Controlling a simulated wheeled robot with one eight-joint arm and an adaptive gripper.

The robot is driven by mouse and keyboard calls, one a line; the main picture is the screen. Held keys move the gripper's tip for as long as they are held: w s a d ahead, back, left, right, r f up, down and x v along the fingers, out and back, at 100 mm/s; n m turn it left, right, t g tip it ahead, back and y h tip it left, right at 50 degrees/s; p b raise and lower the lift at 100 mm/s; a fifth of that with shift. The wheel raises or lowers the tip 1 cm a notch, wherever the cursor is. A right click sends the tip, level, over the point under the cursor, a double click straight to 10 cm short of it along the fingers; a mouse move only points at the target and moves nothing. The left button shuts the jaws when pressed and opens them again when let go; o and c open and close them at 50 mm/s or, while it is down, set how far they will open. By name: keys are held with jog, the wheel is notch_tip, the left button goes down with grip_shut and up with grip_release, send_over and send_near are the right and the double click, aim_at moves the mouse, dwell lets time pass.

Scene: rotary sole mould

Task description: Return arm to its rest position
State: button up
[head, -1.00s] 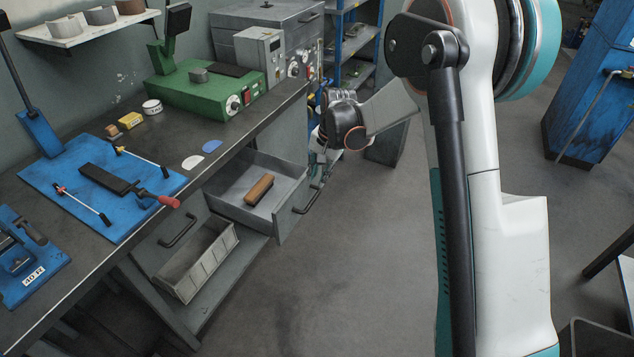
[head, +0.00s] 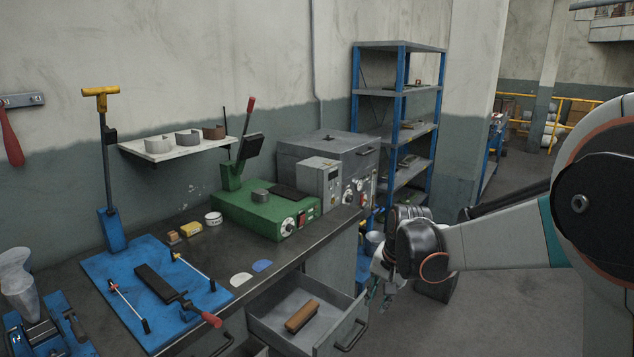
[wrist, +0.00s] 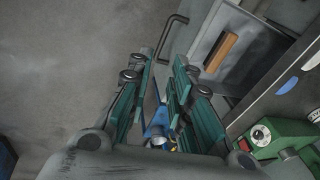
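My arm reaches in from the right edge of the head view, with its forearm roughly level. My gripper (head: 376,296) hangs at its end over the open floor, just right of the bench and the open drawer (head: 330,337). In the wrist view, the green finger pads of my gripper (wrist: 162,66) stand apart with a clear gap. Nothing is held between them. A brown wooden-handled item (head: 302,316) lies in the drawer, clear of my gripper, and also shows in the wrist view (wrist: 221,53).
The bench (head: 190,258) carries a green machine (head: 255,213), a blue plate (head: 110,275) and a grey control box (head: 320,185). The drawer handle (head: 353,337) juts towards my arm. A blue-framed shelf (head: 398,92) stands behind. Grey floor (head: 480,320) lies open below the arm.

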jog(key=s+d+r+n+t, duration=0.25)
jog(key=s+r, duration=0.75)
jog(key=s, duration=0.5)
jog(key=s+d+n+t+h, duration=0.1)
jog(key=s+n+t, duration=0.1)
jog(key=s, duration=1.1)
jog(key=shift+d+f+n, duration=0.2)
jog(key=shift+d+n, duration=0.15)
jog(key=shift+n, duration=0.5)
